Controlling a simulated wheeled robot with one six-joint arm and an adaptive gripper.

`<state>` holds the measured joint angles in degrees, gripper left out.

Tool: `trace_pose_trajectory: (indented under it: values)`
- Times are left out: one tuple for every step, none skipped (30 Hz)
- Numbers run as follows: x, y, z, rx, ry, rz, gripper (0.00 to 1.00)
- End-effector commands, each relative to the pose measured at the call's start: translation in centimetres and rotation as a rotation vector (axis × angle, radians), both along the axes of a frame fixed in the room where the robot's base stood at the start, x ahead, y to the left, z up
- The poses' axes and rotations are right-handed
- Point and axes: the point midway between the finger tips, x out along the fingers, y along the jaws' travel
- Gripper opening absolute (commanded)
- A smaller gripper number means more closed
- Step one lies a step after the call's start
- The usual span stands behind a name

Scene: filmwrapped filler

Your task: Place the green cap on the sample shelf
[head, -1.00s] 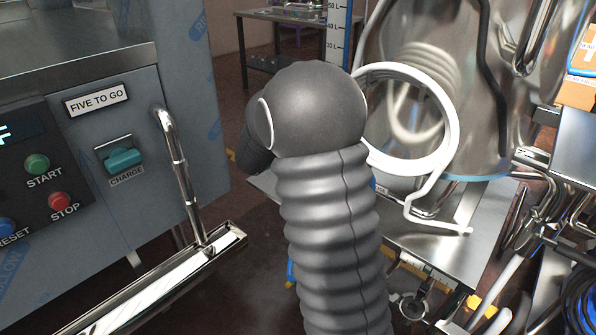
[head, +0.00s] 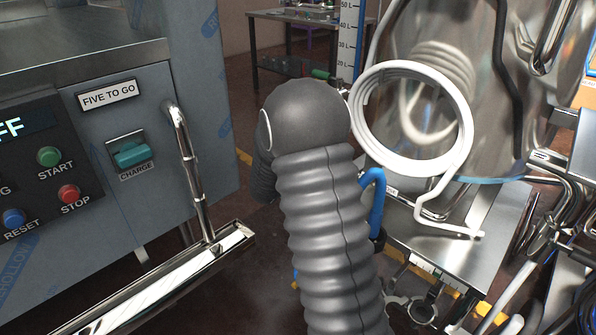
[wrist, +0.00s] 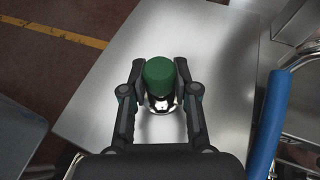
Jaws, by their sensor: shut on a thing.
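In the wrist view the green cap (wrist: 159,72) is between the two fingers of my gripper (wrist: 160,98), which is shut on it. A shiny metal part shows just below the cap, between the fingers. Under them is a bare, flat metal surface (wrist: 95,110); I cannot tell whether it is the sample shelf, nor how high the cap is above it. In the head view my own arm hides my gripper.
A blue hose (wrist: 268,125) runs along the right of the wrist view. In the head view a grey machine (head: 200,110) with a chrome handle stands at left. A coiled white hose (head: 455,150) hangs before a steel vessel at right, above a metal table (head: 480,255).

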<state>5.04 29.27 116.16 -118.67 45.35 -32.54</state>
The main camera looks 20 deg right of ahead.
Motion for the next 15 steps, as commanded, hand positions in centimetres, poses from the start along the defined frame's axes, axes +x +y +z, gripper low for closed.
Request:
trace_pose_trajectory:
  values:
    - [0.02, -0.01, -0.06, 0.0, 0.0, 0.0, 0.0]
    - [0.01, 0.0, -0.16, 0.0, 0.0, 0.0, 0.0]
    - [0.01, -0.01, -0.29, 0.0, 0.0, 0.0, 0.0]
    - [0.01, -0.01, -0.35, 0.0, 0.0, 0.0, 0.0]
    - [0.01, -0.01, -0.41, 0.0, 0.0, 0.0, 0.0]
    - [0.0, -0.02, -0.28, 0.0, 0.0, 0.0, 0.39]
    - [0.0, -0.01, -0.26, 0.0, 0.0, 0.0, 0.47]
    - [0.0, -0.01, -0.26, 0.0, 0.0, 0.0, 0.54]
    - [0.0, -0.01, -0.26, 0.001, 0.001, 0.0, 0.54]
    - [0.0, -0.01, -0.26, 0.001, 0.001, 0.0, 0.54]
    - [0.0, -0.01, -0.26, 0.001, 0.001, 0.0, 0.54]
    - [0.0, -0.01, -0.26, 0.001, 0.001, 0.0, 0.54]
    - [-0.01, -0.01, -0.26, 0.001, 0.001, 0.0, 0.54]
    - [0.0, 0.0, -0.26, 0.001, 0.001, 0.0, 0.54]
    - [0.0, 0.0, -0.26, 0.001, 0.001, 0.0, 0.54]
